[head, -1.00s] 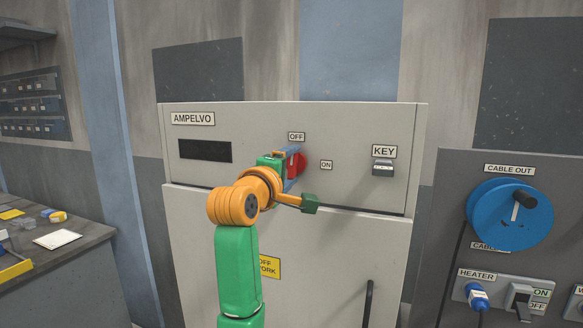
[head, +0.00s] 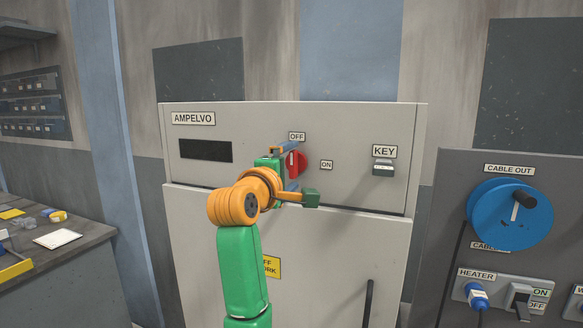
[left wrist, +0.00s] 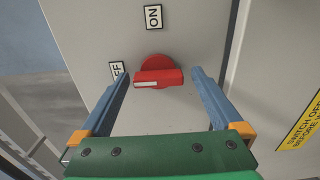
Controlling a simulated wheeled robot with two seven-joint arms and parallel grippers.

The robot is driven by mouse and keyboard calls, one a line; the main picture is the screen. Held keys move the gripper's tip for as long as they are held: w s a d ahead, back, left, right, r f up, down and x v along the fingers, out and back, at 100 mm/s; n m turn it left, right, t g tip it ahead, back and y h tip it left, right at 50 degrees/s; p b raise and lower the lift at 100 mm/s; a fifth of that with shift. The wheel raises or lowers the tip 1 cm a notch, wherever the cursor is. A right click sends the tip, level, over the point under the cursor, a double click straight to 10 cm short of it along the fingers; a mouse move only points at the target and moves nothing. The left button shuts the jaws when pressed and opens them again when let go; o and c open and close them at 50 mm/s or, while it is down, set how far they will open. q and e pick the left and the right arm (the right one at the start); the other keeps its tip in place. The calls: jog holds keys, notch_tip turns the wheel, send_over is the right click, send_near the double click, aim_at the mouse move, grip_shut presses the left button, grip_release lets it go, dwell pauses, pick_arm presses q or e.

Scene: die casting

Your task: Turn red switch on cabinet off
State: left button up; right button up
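The red switch (head: 297,164) is a round knob with a raised handle on the upper front of the grey cabinet (head: 340,135). It also shows in the left wrist view (left wrist: 160,77), where the white mark on its handle points to the partly covered OFF label (left wrist: 118,70). The ON label (left wrist: 153,16) lies off to the handle's side. My left gripper (left wrist: 161,77) is open, its blue fingers at the two ends of the handle with small visible gaps. In the head view my left gripper (head: 293,166) partly covers the switch. My right gripper is not in view.
A key switch (head: 383,168) sits to the right on the same panel. A dark panel with a blue cable reel (head: 510,214) and a heater plug (head: 478,297) stands at the right. A workbench (head: 60,265) with small items is at the left. The cabinet door has a dark handle (head: 369,300).

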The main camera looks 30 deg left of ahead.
pick_arm(q)
jog(key=b+v, duration=0.4)
jog(key=v, duration=0.3)
jog(key=shift+s+a, duration=0.1)
